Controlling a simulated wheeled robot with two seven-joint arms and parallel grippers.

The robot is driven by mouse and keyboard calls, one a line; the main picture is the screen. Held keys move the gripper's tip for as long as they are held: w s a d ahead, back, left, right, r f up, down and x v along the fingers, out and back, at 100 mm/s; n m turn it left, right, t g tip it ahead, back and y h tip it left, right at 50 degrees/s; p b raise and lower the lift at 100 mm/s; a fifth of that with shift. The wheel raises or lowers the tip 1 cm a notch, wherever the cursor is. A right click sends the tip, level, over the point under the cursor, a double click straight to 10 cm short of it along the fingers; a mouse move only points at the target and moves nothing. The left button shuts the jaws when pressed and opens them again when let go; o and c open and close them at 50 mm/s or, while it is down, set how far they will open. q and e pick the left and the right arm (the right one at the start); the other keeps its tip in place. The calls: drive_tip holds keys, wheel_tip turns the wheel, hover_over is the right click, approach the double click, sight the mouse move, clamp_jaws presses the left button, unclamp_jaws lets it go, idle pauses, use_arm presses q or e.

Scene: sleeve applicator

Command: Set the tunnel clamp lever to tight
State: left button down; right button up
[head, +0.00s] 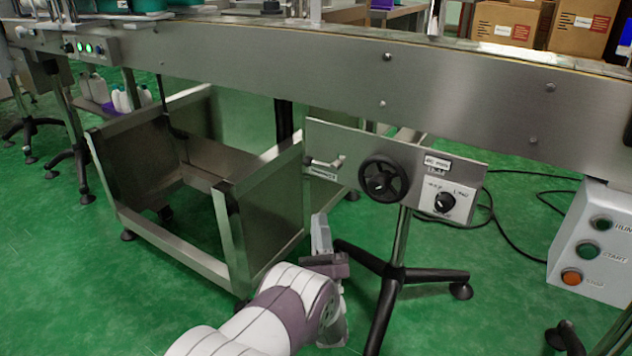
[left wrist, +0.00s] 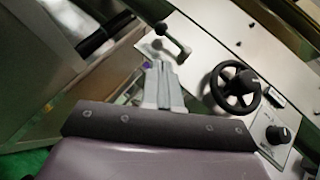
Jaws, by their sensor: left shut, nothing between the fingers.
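The clamp lever (head: 325,163) is a small light metal handle at the left end of a grey control panel (head: 410,205). In the left wrist view the lever (left wrist: 172,40) shows just beyond my fingertips, with a dark ball-like knob at its upper left. My left gripper (head: 320,222) is below the panel's left part in the head view, with fingers pointing up. Its fingers (left wrist: 160,68) are shut with nothing between them and appear apart from the lever. A small label sits under the lever, too small to read. My right gripper is not in view.
A black handwheel (head: 385,180) and a dark rotary knob (head: 444,202) are on the same panel, right of the lever. A steel bin frame (head: 228,235) stands close on the left. The conveyor side (head: 330,75) runs above. A button box (head: 597,245) stands at the right.

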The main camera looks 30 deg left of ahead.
sight(320, 164)
use_arm(q)
drive_tip(key=x, duration=0.9)
drive_tip(key=shift+w+a+r, duration=0.15)
drive_tip(key=shift+w+r, duration=0.1)
